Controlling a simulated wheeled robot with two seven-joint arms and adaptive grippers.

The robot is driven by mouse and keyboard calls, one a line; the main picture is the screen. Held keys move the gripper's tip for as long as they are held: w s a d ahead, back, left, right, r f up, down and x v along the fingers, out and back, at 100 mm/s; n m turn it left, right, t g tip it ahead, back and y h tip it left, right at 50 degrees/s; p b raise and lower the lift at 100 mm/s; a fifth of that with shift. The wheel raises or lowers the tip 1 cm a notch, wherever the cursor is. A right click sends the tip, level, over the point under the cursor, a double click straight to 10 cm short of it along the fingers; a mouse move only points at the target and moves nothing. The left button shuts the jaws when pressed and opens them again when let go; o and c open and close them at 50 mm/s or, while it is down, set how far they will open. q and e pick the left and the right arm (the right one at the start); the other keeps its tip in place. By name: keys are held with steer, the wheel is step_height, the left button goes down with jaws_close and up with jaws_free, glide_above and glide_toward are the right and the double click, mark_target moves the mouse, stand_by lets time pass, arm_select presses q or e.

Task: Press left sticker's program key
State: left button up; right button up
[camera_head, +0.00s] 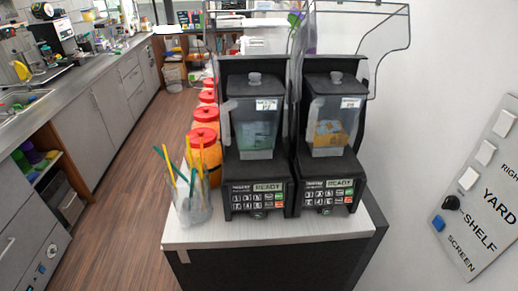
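Two black blenders stand side by side on a small counter (200,236). The left blender's jug (257,135) carries a white sticker (266,104); its small print is too blurred to read surely. Its front keypad (256,200) has dark keys plus a green and a red key at the right, under a display (268,187) reading READY. The right blender's jug (330,135) holds something yellow-orange and has its own white sticker (351,102). Its keypad (325,197) looks alike, with a display (338,183) reading READY. Neither of my grippers is in view.
A clear cup with colored straws (192,200) stands left of the left blender. Red-lidded orange containers (204,150) line up behind it. A wall panel with switches (478,190) is at the right. The room before the keypads looks clear.

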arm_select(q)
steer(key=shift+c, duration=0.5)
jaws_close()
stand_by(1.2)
